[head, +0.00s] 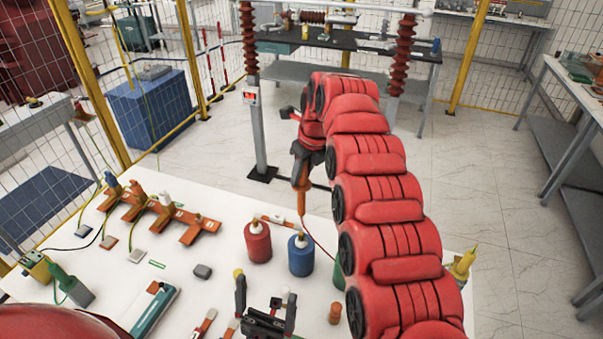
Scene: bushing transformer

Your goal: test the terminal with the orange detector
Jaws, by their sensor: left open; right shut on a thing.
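My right gripper (307,158) is shut on the orange detector (302,185), above the far edge of the white table. The detector hangs upright with its narrow tip down, and a thin red wire runs from below it. The tip appears over the area behind the red and blue cylinders; I cannot tell whether it touches anything. I cannot tell which part is the terminal. My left gripper (265,308) is open and empty at the bottom middle, low over the near part of the table.
The white table (205,240) holds a red cylinder (258,242), a blue cylinder (301,255), a partly hidden green one and an orange rack (158,212) at left. Tall ribbed insulators (249,42) stand behind it. My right arm covers the table's right side.

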